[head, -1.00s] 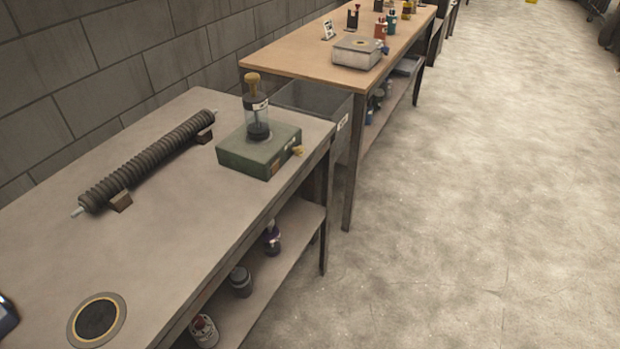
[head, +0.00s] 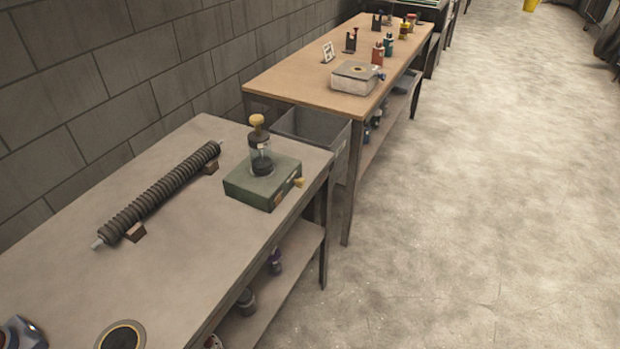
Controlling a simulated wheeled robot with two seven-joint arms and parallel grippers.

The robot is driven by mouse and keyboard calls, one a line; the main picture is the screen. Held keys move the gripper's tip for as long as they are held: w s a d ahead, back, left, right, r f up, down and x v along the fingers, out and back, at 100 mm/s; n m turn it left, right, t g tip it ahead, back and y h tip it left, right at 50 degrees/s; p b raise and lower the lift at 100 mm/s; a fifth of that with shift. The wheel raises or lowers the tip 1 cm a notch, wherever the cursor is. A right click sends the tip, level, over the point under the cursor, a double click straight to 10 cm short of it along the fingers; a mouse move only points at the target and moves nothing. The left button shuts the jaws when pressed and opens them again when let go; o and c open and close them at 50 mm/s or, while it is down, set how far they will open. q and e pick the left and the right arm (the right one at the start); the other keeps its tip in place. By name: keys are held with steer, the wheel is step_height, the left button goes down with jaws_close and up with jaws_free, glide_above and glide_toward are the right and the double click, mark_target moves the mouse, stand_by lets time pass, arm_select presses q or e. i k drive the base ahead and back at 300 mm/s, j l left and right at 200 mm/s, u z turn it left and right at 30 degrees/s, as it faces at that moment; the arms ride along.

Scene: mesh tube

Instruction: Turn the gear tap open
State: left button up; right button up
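A green box (head: 246,187) stands near the far right corner of the grey table. Neither of my grippers is in view.
On the grey table (head: 190,260) lie a ribbed dark rod (head: 160,193) on two brown supports, a round dark disc (head: 121,338) and a partly cut-off blue and silver object (head: 22,333). A wooden table (head: 300,75) stands beyond. The floor (head: 450,200) on the right is clear.

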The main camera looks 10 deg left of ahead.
mark_target(300, 183)
steer(key=i+l, duration=1.2)
steer(key=l, duration=0.15)
steer(key=i+l, duration=1.2)
steer(key=l, duration=0.15)
steer(key=i+l, duration=0.1)
steer(key=u, duration=1.95)
